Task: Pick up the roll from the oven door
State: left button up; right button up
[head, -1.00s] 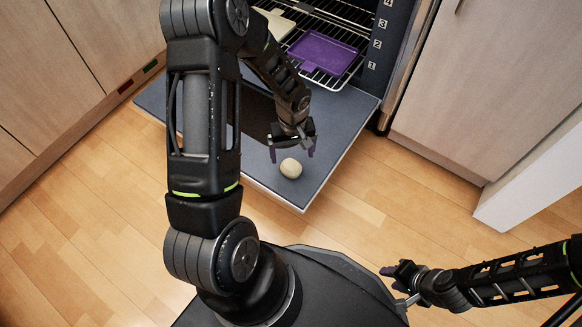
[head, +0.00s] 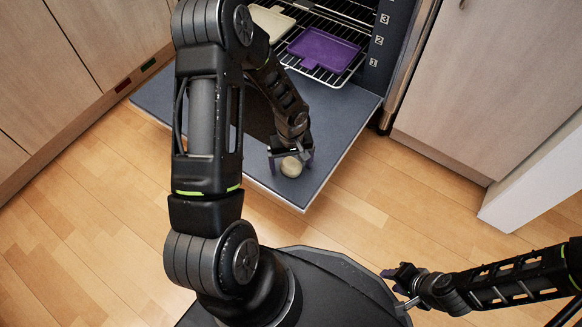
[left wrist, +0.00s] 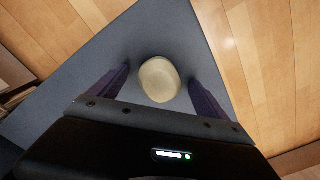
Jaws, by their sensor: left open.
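The roll (head: 291,167) is a small, pale, round bun on the lowered oven door (head: 345,125), near its front corner. My left gripper (head: 290,158) is open, right at the roll. In the left wrist view the roll (left wrist: 159,79) lies between the two spread purple fingers (left wrist: 158,88), with a gap on each side. My right gripper (head: 398,279) is at the lower right, away from the oven door. Its fingers are too small to read clearly.
A purple tray (head: 322,50) and a cream tray (head: 272,22) are on the oven rack (head: 330,76) behind the door. Wooden cabinets (head: 490,80) stand on both sides. Wooden floor (head: 390,190) lies open in front.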

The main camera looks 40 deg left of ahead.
aim_at(291, 162)
dwell(0.5)
pick_arm(q)
jog(key=c, duration=1.5)
jog(key=shift+o, duration=0.2)
jog(key=shift+r, duration=0.15)
notch_tip(291, 162, up, 10)
jog(key=p, duration=0.4)
